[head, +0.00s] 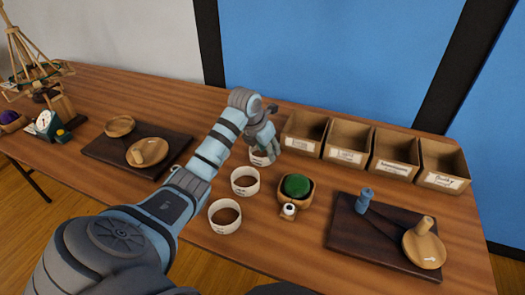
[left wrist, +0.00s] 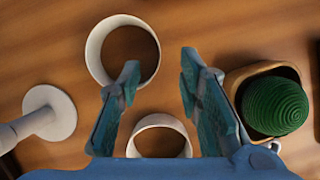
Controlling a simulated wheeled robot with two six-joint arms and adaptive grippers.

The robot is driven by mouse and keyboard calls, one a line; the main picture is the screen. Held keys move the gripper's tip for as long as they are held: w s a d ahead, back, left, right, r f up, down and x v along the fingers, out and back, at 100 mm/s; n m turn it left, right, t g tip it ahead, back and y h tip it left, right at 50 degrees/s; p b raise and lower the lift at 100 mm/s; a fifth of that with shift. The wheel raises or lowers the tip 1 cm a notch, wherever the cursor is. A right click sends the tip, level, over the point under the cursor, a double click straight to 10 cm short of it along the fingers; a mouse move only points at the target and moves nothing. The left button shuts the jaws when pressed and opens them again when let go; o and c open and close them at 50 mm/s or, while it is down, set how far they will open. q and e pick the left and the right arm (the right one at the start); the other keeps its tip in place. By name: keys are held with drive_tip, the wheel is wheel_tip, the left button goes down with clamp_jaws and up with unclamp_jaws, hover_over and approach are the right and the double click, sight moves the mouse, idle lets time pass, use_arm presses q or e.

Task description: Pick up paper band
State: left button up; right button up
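Three white paper bands with small labels stand as open rings on the wooden table: a near one (head: 225,228), a middle one (head: 245,190) and a far one (head: 260,160). My left gripper (head: 266,150) is over the far band and partly hides it. In the left wrist view my left gripper (left wrist: 160,68) has its fingers spread, with nothing held between them. One band (left wrist: 93,50) lies beyond the left fingertip, and another band (left wrist: 160,121) shows between the fingers, cut off by the gripper body. My right gripper is not in view.
A green ball (head: 297,185) sits in a wooden holder just right of the bands. Several labelled open boxes (head: 306,130) line the back. Dark boards with wooden dishes lie left (head: 105,157) and right (head: 350,237). A pale disc with a stem (left wrist: 55,105) shows at wrist-view left.

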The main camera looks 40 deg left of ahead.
sight(270, 164)
use_arm(q)
drive_tip(key=b+x, duration=0.1)
drive_tip(key=x, duration=0.3)
drive_tip(key=shift+w+a+f, duration=0.15)
drive_tip(key=shift+w+f, duration=0.1)
drive_tip(key=shift+f, duration=0.1)
drive_tip(key=shift+r, duration=0.1)
clamp_jaws()
